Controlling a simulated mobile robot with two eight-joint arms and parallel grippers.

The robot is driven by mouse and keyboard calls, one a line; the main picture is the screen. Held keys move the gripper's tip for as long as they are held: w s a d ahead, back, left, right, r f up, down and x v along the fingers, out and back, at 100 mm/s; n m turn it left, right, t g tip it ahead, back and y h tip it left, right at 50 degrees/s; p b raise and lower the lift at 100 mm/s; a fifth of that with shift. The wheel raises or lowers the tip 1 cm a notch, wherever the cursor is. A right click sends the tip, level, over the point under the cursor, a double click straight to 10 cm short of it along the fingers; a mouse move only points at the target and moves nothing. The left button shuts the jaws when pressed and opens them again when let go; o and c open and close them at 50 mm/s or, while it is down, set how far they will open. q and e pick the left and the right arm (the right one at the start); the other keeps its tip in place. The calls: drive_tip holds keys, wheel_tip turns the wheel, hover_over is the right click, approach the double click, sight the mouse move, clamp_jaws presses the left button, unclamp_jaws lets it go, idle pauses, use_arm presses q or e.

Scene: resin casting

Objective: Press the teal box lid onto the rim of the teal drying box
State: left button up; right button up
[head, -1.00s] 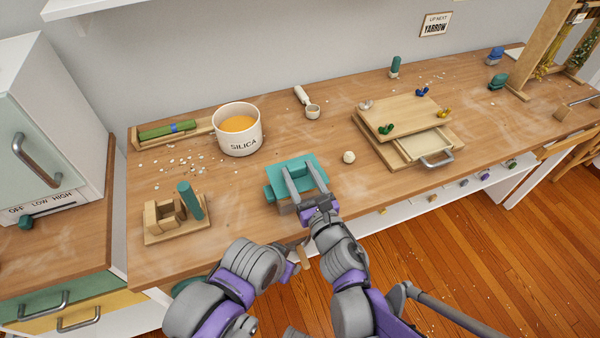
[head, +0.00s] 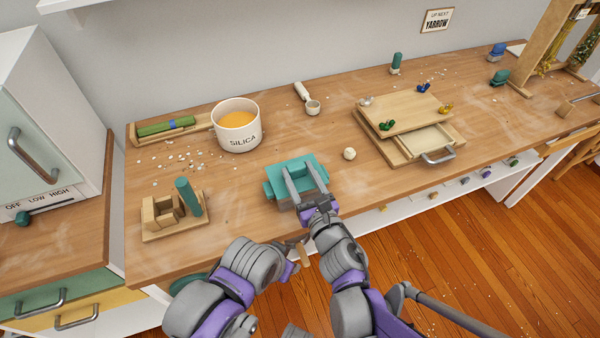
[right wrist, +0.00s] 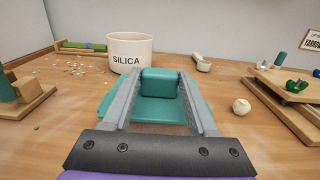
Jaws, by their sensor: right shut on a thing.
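The teal box lid (head: 312,160) is at the front middle of the workbench in the head view. My right gripper (head: 302,170) reaches over it, its two long grey fingers shut on the lid's raised teal block. In the right wrist view this block (right wrist: 160,82) sits between the fingertips, above a flat teal surface. Teal edges (right wrist: 105,108) show outside the fingers; I cannot tell lid from drying box there, nor whether a gap separates them. The fingers hide much of both. My left arm is low in the head view; its gripper's jaws are not clear.
A white SILICA pot (head: 239,138) stands behind left, and a wooden block stand (head: 160,222) at left. A pale ball (head: 349,154) lies just right of the lid. A wooden press-like stack (head: 405,115) with a metal handle is further right.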

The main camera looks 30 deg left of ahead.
drive_tip(key=o, duration=1.4)
drive_tip(key=shift+o, duration=0.2)
drive_tip(key=v, duration=1.1)
